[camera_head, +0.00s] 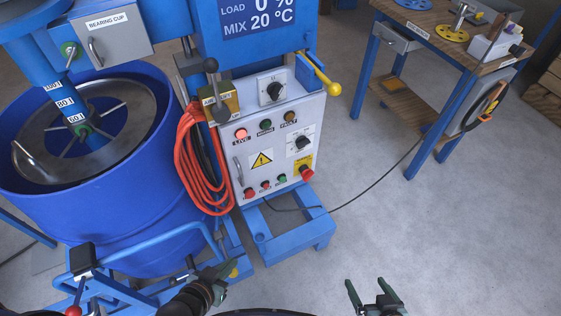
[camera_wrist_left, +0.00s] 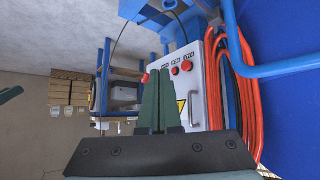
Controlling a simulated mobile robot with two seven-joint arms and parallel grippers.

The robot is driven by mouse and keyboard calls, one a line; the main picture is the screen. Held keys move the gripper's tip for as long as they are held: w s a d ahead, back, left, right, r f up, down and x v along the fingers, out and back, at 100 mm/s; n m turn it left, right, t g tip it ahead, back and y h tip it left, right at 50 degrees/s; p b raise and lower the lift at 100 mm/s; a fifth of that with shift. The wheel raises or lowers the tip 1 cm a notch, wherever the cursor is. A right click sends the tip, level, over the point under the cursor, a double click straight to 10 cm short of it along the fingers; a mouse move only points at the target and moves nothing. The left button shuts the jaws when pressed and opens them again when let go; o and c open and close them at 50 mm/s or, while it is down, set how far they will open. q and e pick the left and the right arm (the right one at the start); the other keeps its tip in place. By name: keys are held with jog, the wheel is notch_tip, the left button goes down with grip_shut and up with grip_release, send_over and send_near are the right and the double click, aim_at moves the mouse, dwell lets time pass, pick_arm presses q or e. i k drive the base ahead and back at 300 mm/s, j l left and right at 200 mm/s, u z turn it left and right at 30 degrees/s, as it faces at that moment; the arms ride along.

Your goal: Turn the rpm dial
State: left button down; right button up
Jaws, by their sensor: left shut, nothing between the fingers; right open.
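The white control panel (camera_head: 255,150) stands in the middle of the head view. It carries an upper black dial (camera_head: 273,90) and a lower black dial (camera_head: 303,143); I cannot read which is the rpm dial. My left gripper (camera_head: 230,267) is shut and empty, below and in front of the panel, apart from it. In the left wrist view its closed fingers (camera_wrist_left: 158,105) cover part of the panel (camera_wrist_left: 197,88), and neither dial is visible there. My right gripper (camera_head: 367,284) is open and empty over the floor at the bottom, right of the panel.
Orange cable (camera_head: 190,165) hangs on the panel's left side beside the blue drum (camera_head: 120,215). A brass-coloured box with a lever (camera_head: 213,92) and a yellow handle (camera_head: 325,80) stick out near the upper dial. A workbench (camera_head: 440,40) stands at the upper right.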

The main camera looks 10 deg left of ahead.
aim_at(303, 141)
jog(key=i+l+u, duration=0.1)
jog(key=l+u, duration=0.15)
jog(key=u, duration=0.15)
jog(key=i+l+u, duration=0.1)
jog(key=l+u, duration=0.5)
jog(key=u, duration=0.15)
